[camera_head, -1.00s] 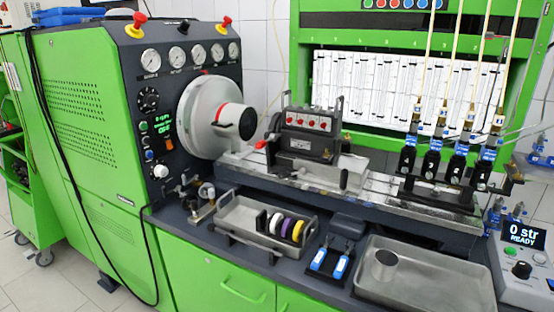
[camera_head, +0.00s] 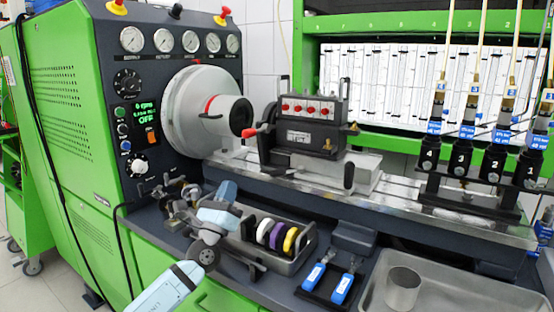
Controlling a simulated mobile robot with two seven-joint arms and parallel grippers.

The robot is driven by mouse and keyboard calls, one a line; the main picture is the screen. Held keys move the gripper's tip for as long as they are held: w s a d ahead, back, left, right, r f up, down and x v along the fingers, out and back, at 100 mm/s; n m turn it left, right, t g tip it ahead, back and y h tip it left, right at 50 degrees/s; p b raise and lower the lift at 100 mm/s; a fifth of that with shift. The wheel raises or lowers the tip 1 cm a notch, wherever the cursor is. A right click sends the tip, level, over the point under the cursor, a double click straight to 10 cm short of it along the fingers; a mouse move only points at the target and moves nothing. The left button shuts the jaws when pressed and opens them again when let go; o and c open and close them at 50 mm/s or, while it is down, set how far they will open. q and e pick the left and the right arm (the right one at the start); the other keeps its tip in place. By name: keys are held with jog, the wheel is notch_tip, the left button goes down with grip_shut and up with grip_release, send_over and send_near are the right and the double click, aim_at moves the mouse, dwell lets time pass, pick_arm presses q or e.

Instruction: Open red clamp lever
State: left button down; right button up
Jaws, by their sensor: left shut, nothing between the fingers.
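The red-tipped lever (camera_head: 249,132) sticks out to the left from the side of the dark pump block (camera_head: 310,118) on the bench rail. No gripper touches it. My left arm comes in from the lower left. Its gripper (camera_head: 187,197) is low over the bench, left of the tray, below and left of the lever. It is shut and empty. Its fingers blend with dark fittings behind them, so their exact outline is hard to tell. My right gripper is not in view.
A round white drive housing with a dark hub (camera_head: 243,117) stands left of the lever. The tray (camera_head: 301,262) with coloured rings is beside my left wrist. Blue-handled tools (camera_head: 341,289), a metal cup (camera_head: 403,289) and upright injectors (camera_head: 463,150) are to the right.

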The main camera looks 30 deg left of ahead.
pick_arm(q)
jog(key=shift+w+d+r+m+t+h, duration=0.2)
jog(key=shift+w+r+m+t+h, duration=0.1)
jog(key=shift+w+r+m+h, duration=0.3)
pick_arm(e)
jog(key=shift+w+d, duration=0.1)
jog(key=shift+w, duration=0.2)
pick_arm(q)
jog(key=shift+w, duration=0.1)
send_near(257, 131)
notch_tip(257, 131, up, 3)
jog(key=w, duration=0.2)
jog(key=shift+a+r+p, duration=0.15)
jog(key=shift+a+p, duration=0.2)
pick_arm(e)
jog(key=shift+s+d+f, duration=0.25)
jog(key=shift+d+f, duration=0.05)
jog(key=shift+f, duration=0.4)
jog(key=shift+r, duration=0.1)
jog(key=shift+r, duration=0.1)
